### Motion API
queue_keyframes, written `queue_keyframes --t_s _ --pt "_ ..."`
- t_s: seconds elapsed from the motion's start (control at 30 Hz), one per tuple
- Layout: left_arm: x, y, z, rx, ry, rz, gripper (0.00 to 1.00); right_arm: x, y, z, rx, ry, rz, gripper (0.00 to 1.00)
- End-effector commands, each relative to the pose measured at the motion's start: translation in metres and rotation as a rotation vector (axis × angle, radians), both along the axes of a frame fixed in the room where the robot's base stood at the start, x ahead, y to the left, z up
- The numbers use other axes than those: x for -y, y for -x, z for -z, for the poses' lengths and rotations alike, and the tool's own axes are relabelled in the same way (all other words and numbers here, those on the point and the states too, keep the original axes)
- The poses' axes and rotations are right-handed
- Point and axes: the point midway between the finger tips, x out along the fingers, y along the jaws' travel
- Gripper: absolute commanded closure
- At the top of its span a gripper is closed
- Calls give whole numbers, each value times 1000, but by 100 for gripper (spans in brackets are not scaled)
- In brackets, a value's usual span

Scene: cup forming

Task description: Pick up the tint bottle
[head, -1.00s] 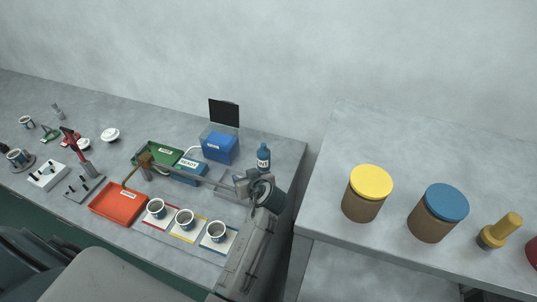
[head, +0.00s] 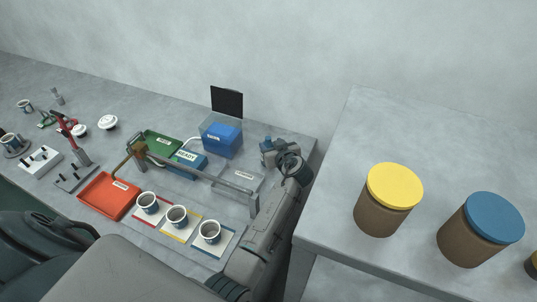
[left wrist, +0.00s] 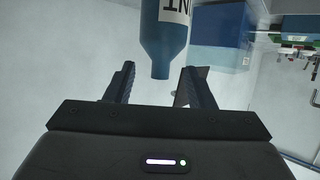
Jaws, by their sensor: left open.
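The tint bottle (left wrist: 172,32) is blue with a white label and a narrower neck. In the left wrist view it appears upside down at the top, its neck end between the tips of my left gripper (left wrist: 157,72). The fingers are apart, with clear gaps on both sides of the neck; I cannot tell how deep the bottle sits between them. In the head view my left gripper (head: 270,153) is at the back right of the workbench and hides most or all of the bottle. My right gripper is not in view.
A blue bin (head: 222,139) stands just left of my left gripper. A metal rail (head: 200,174) crosses the bench in front, with cups (head: 177,216) on coloured mats nearer. A second table (head: 335,190) with lidded jars (head: 389,199) stands right, beyond a gap.

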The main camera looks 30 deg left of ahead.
Motion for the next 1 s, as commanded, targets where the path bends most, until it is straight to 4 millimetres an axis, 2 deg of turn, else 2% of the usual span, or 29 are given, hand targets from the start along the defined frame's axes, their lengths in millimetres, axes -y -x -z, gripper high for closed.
queue_keyframes --t_s 0.17,0.47,0.77,1.0 --pt "-10 -8 5 1 -1 0 51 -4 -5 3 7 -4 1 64" --pt "-39 -35 20 0 0 -1 51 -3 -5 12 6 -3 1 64" --pt "-42 -38 21 -1 2 0 51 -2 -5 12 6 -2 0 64" --pt "-42 -37 21 -1 2 0 96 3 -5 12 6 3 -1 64"
